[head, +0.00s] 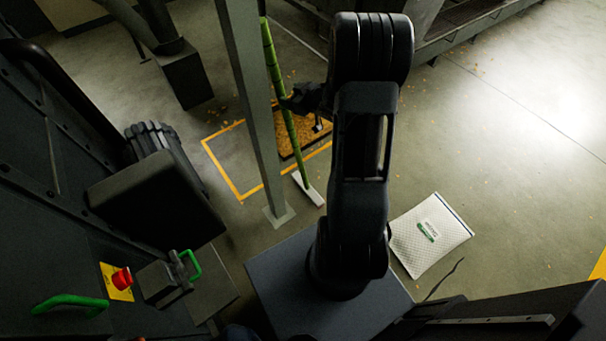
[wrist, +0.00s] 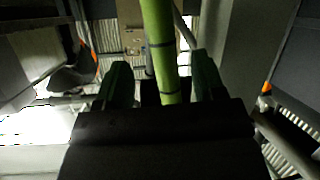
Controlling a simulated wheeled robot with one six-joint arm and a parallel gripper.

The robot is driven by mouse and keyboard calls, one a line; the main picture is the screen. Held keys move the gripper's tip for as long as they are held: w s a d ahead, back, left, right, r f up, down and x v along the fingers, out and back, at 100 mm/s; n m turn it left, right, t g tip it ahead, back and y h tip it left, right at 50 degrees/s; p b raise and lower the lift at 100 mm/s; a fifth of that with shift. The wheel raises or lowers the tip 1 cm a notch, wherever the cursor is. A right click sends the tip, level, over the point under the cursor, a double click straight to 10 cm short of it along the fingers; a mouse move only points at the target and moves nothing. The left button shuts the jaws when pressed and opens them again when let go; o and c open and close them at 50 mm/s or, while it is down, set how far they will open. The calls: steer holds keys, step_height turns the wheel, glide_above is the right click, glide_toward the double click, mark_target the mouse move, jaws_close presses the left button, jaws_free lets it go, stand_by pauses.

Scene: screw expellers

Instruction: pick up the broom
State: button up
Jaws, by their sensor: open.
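The broom has a long green, bamboo-like handle (head: 273,65) and a pale head (head: 310,189) on the floor in the head view. It stands tilted beside a grey post. My gripper (head: 296,99) is at the upper part of the handle, partly hidden by my arm. In the wrist view the handle (wrist: 159,45) runs up between the two fingers of my gripper (wrist: 163,80). The fingers are open, with a gap on each side of the handle. The lower handle and broom head are out of the wrist view.
The grey post (head: 250,95) stands close to the left of the handle. A brown tray-like patch (head: 291,130) lies behind it within yellow floor lines. A white sack (head: 430,237) lies on the right. A machine panel with a red button (head: 122,279) fills the left. Right floor is mostly clear.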

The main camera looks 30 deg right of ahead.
mark_target(284, 92)
steer(key=shift+a+p+x, duration=0.1)
steer(key=shift+p+x, duration=0.1)
steer(key=shift+x, duration=1.2)
steer(key=shift+a+p+x, duration=0.15)
steer(key=shift+x, duration=1.25)
steer(key=shift+r, duration=0.2)
steer(key=shift+c, duration=0.4)
steer(key=shift+w, duration=0.1)
steer(key=c, duration=0.9)
